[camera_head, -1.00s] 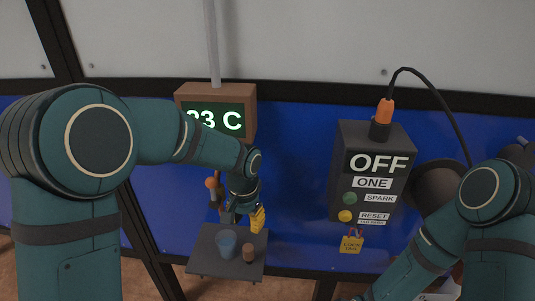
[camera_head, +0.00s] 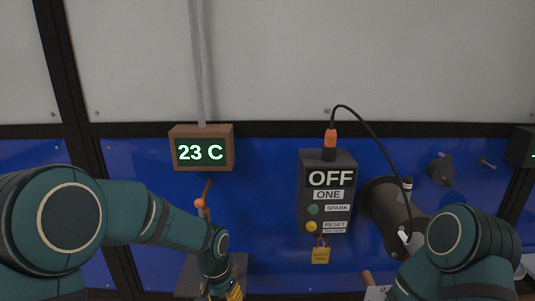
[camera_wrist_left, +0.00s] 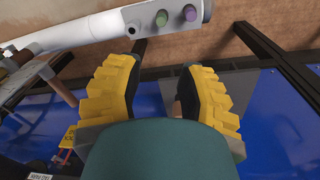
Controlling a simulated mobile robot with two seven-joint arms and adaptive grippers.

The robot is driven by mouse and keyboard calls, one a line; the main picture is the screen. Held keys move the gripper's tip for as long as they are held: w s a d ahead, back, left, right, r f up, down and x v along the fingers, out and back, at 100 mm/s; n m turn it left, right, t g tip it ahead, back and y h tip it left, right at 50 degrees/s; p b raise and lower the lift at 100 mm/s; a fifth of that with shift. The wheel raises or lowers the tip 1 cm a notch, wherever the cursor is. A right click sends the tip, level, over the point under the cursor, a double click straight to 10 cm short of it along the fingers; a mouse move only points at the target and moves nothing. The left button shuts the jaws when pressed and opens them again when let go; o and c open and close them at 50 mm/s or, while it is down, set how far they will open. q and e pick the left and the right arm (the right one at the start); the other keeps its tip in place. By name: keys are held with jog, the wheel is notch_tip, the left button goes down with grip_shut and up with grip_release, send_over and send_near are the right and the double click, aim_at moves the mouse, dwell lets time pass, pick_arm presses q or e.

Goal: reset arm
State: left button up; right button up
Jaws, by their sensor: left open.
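My left gripper (camera_head: 226,294) is at the bottom edge of the head view, in front of a small grey shelf (camera_head: 240,272) on the blue wall. In the left wrist view its two yellow ridged fingers (camera_wrist_left: 157,65) are spread apart, and I see nothing clearly held between them. My left arm (camera_head: 160,222) reaches in from the left, bent at the elbow. My right arm (camera_head: 455,245) is at the lower right; its gripper is out of view.
A 23 C display (camera_head: 201,152) hangs above the shelf. A control box (camera_head: 327,190) reads OFF, with a yellow lock tag (camera_head: 320,256) below. A dark cylinder (camera_head: 388,208) and cable stand to its right. A white pipe-like object (camera_wrist_left: 100,30) crosses the wrist view.

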pick_arm(q)
jog(key=s+f+n+t+h, duration=0.1)
jog(key=s+f+n, duration=0.2)
jog(key=s+f, duration=0.3)
jog(key=s+f+n+h+b, duration=0.1)
jog(key=s+f, duration=0.6)
jog(key=f, duration=0.7)
jog(key=shift+s+d+n+t+h, duration=0.2)
jog(key=shift+d+n+t+h, duration=0.15)
jog(key=shift+n+h, duration=0.45)
pick_arm(e)
jog(key=shift+w+a+f, duration=0.1)
jog(key=shift+w+f, duration=0.05)
jog(key=shift+f, duration=0.4)
jog(key=shift+w+f, duration=0.15)
jog(key=shift+f, duration=0.35)
